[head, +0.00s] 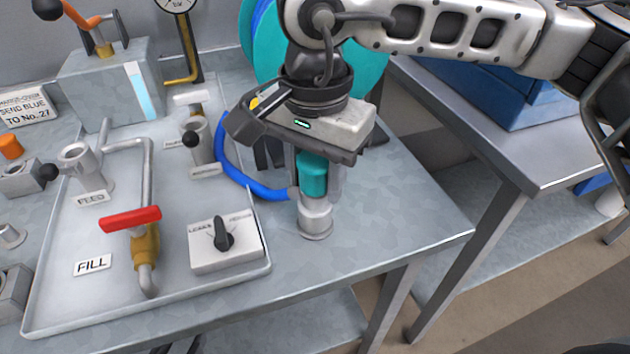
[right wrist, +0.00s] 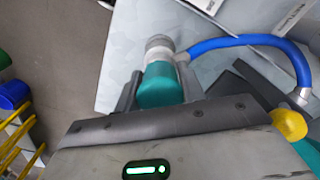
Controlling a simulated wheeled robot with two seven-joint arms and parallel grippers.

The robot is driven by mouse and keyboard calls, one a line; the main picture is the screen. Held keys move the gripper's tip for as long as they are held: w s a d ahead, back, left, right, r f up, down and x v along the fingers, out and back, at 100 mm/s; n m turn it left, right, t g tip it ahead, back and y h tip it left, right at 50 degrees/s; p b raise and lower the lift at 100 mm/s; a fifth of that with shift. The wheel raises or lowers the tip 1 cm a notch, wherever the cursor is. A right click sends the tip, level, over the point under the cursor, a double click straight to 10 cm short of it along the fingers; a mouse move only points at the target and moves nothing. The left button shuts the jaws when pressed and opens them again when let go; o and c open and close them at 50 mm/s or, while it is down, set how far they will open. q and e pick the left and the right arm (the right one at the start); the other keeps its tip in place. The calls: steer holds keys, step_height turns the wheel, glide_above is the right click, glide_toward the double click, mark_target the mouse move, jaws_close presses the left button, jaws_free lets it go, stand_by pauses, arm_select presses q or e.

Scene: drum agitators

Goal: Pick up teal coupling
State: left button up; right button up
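The teal coupling (head: 313,174) stands upright on the metal table, with a grey metal lower part (head: 315,217) and a blue hose (head: 237,172) joined at its side. My right gripper (head: 312,180) points down over it from above, its body hiding the coupling's top. In the right wrist view the teal coupling (right wrist: 160,84) lies between the two dark fingers of the right gripper (right wrist: 158,88), one on each side. The fingers are close to its sides; whether they touch is hard to see. My left gripper is in neither view.
A tray panel (head: 180,290) with a red-handled valve (head: 131,218), a switch box (head: 225,242) and a FEED fitting (head: 80,165) stands to the left. A teal reel (head: 262,50) is behind the arm. The table front right of the coupling is clear.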

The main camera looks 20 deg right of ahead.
steer(key=c, duration=0.6)
steer(key=shift+r, duration=0.15)
steer(key=shift+w+r, duration=0.1)
steer(key=shift+r, duration=0.5)
steer(key=s+a+r, duration=1)
steer(key=r, duration=0.1)
steer(key=shift+r, duration=0.3)
